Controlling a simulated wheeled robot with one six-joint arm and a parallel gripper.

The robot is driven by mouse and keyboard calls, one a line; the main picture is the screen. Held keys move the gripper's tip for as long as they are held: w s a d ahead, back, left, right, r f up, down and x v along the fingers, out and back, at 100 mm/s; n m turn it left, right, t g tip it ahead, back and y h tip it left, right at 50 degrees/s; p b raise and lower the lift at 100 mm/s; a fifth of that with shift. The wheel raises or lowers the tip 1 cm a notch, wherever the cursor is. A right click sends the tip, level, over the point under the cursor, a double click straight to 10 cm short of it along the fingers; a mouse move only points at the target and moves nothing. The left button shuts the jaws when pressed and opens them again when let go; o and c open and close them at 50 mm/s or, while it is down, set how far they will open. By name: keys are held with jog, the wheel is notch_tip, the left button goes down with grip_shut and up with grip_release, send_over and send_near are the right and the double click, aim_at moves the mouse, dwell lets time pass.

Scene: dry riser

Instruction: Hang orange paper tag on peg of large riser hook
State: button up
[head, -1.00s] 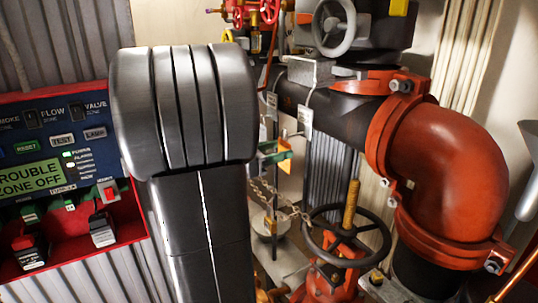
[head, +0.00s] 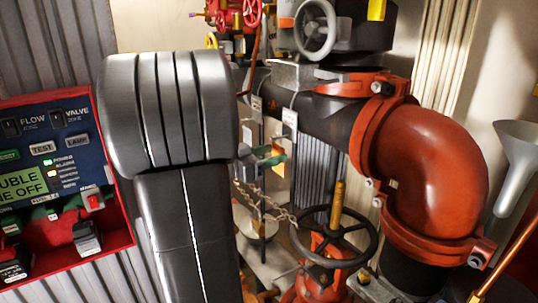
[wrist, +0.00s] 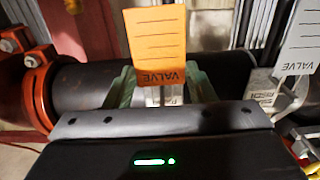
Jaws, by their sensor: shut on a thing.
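The orange paper tag (wrist: 157,45), printed VALVE and upside down in the wrist view, is held between the green fingertips of my gripper (wrist: 162,90). In the head view the orange tag (head: 278,162) and my gripper (head: 268,158) are small, below the black riser pipe (head: 327,108). A pale hook plate (head: 290,118) hangs from that pipe, just above the tag. In the wrist view a pale metal plate (wrist: 160,97) shows behind the tag's lower edge, partly covered by it. No peg is clear, and I cannot tell whether the tag touches one.
A white tag (wrist: 298,40) hangs beside a lettered metal plate (wrist: 265,85) at right in the wrist view. The head view has a red pipe elbow (head: 428,160), a black handwheel (head: 372,238), a chain (head: 262,203) and a red-framed alarm panel (head: 70,150).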

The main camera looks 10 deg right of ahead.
jog(key=o, duration=1)
jog(key=b+v, duration=0.1)
jog(key=v, duration=1.3)
jog(key=shift+b, duration=0.3)
jog(key=shift+d, duration=0.1)
jog(key=p+x, duration=0.1)
jog(key=x, duration=1.3)
jog(key=shift+s+a+r, duration=0.1)
jog(key=shift+a+r, duration=0.1)
jog(key=shift+a, duration=0.15)
